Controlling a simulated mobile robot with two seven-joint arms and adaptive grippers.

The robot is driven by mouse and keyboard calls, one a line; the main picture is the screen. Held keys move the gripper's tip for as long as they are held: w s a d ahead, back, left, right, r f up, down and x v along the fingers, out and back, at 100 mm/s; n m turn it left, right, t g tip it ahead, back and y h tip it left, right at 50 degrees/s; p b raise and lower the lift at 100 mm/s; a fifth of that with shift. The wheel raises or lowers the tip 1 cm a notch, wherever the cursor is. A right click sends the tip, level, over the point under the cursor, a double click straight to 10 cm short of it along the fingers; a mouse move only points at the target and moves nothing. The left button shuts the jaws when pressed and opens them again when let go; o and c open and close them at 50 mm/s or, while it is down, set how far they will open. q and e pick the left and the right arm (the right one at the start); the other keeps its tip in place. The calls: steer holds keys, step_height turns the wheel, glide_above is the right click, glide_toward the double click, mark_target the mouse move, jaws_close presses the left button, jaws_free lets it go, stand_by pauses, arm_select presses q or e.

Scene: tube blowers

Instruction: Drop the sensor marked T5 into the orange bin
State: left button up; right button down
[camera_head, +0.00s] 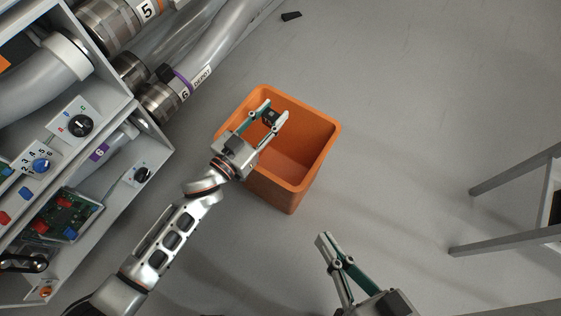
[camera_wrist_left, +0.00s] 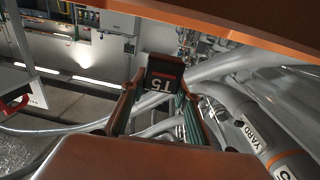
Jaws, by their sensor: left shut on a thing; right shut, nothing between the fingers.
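The orange bin (camera_head: 328,131) stands on the grey floor in the middle of the head view, its open top facing up. My left gripper (camera_head: 272,117) is over the bin's opening, towards its left side. It is shut on a small dark sensor (camera_head: 270,116). In the left wrist view the sensor (camera_wrist_left: 163,78) shows a black face with a red stripe and the marking T5, held between the fingers. An orange edge of the bin (camera_wrist_left: 250,32) crosses the top of that view. My right gripper (camera_head: 324,240) is shut and empty, below the bin, apart from it.
A panel with knobs, a circuit board (camera_head: 62,215) and large pipes (camera_head: 205,60) fills the left. A small black piece (camera_head: 291,16) lies on the floor at the top. A grey metal frame (camera_head: 505,245) stands at the right. The floor right of the bin is clear.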

arm_select(q)
steer(key=shift+r, duration=0.15)
steer(key=o, duration=1.2)
steer(key=shift+s, duration=0.1)
steer(key=shift+s+a, duration=0.25)
steer(key=shift+a, duration=0.1)
steer(key=v, duration=1.1)
